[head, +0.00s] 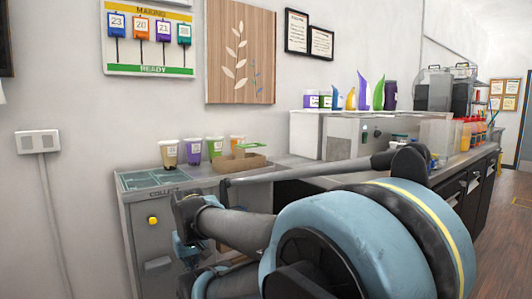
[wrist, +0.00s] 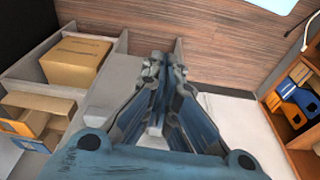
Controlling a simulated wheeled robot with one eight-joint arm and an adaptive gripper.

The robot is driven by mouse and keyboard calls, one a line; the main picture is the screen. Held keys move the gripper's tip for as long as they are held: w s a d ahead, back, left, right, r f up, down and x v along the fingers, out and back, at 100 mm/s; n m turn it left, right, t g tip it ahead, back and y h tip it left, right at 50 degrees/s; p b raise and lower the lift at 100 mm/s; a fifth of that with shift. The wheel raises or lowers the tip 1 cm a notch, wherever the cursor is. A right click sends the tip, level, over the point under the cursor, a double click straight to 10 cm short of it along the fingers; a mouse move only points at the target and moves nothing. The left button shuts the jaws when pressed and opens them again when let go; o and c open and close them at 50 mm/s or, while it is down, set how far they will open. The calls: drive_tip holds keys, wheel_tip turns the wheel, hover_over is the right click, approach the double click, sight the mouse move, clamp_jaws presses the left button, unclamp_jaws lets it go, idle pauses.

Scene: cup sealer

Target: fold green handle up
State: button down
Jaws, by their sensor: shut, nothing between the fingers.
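A green handle (head: 247,147) shows above a brown cardboard carrier (head: 238,163) on the counter in the head view. It looks raised at a slant, but it is too small to tell how far it is folded. My gripper (wrist: 160,65) is shut and empty in the wrist view, with its fingertips together. In the head view my arm fills the foreground, with its end low at the left, apart from the carrier. The green handle does not show in the wrist view.
Several capped cups (head: 193,151) stand behind and left of the carrier. A grey cabinet with a yellow button (head: 153,220) stands below. In the wrist view a cardboard box (wrist: 75,62) sits in a pale compartment at the left, and a wooden box (wrist: 292,125) holds blue and orange items.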

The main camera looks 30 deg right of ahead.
drive_tip(key=w+d+r+m+t+y, duration=0.1)
drive_tip(key=w+d+r+m+t, duration=0.1)
drive_tip(key=w+d+r+m, duration=0.65)
drive_tip(key=w+d+r+m+t+y, duration=0.15)
drive_tip(key=w+d+r+m, duration=0.35)
drive_tip(key=w+r+m, duration=0.6)
drive_tip(key=w+d+r+m+t, duration=0.1)
drive_tip(key=d+r+m, duration=0.4)
drive_tip(key=d, duration=0.6)
drive_tip(key=w+d+r+m+t+h, duration=0.1)
drive_tip(key=d+r+m, duration=0.4)
drive_tip(key=d, duration=0.6)
drive_tip(key=w+d+r+m+t, duration=0.1)
drive_tip(key=d+r+m, duration=0.4)
drive_tip(key=d, duration=0.7)
drive_tip(key=shift+w+r+m+t+h, duration=0.2)
drive_tip(key=shift+m+t+h, duration=0.2)
drive_tip(key=shift+t, duration=0.35)
drive_tip(key=shift+a, duration=0.1)
drive_tip(key=x, duration=1)
drive_tip(key=shift+a, duration=0.1)
